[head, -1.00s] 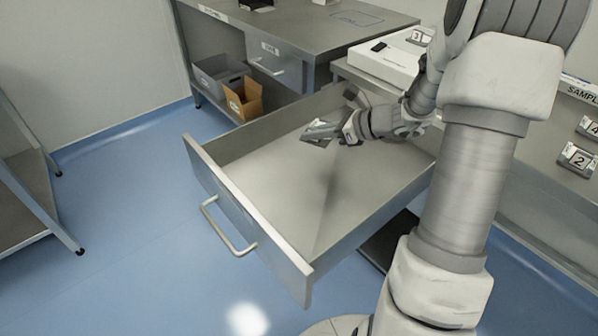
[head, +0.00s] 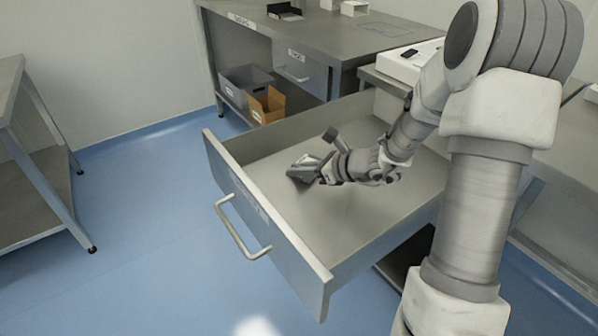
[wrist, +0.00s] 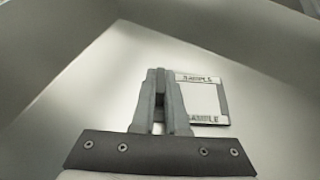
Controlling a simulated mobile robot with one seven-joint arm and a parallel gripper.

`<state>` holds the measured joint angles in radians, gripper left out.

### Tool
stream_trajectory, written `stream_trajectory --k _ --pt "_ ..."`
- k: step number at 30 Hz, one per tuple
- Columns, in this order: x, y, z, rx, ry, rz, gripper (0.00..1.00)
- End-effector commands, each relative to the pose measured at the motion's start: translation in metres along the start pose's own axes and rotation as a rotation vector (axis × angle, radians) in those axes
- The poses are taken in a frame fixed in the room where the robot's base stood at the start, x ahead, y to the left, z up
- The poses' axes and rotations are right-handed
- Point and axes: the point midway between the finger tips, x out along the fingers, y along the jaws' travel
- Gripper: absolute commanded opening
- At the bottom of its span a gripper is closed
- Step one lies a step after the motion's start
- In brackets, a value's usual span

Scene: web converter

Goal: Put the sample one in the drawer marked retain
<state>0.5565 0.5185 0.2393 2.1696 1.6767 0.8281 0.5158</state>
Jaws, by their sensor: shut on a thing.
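My gripper (head: 308,172) is inside the open drawer (head: 262,238), low over its floor near the left side. In the wrist view, my gripper (wrist: 160,92) is shut on a sample (wrist: 204,100), a flat square piece with a pale face and a grey frame lettered "SAMPLE". The sample sticks out to the right of the fingers. Its number cannot be read. In the head view, the sample is a small dark shape at the fingertips and hard to tell apart from them. The drawer looks otherwise empty. The label on its front is too faint to read.
A grey workbench (head: 385,35) stands behind, with a closed drawer (head: 298,66) under its top. A grey bin (head: 245,80) and an orange box (head: 268,104) sit on its lower shelf. Another table (head: 12,75) stands at the left. The blue floor between is clear.

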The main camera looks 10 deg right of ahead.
Motion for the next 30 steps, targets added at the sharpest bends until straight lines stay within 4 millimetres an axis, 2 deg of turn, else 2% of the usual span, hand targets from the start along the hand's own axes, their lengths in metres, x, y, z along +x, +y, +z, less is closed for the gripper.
stream_trajectory --k 7,8,12,24,26,30 --pt "0.002 0.0 -0.004 0.0 0.0 0.0 0.0" --pt "0.001 0.0 -0.003 0.0 0.0 0.0 0.15" --pt "0.001 0.0 -0.002 0.0 0.0 0.0 0.4" --pt "-0.002 0.0 0.003 0.0 0.0 0.0 0.42" --pt "-0.01 -0.001 0.003 0.0 0.001 -0.003 0.42" --pt "-0.039 -0.001 0.004 0.001 0.002 -0.005 0.42"
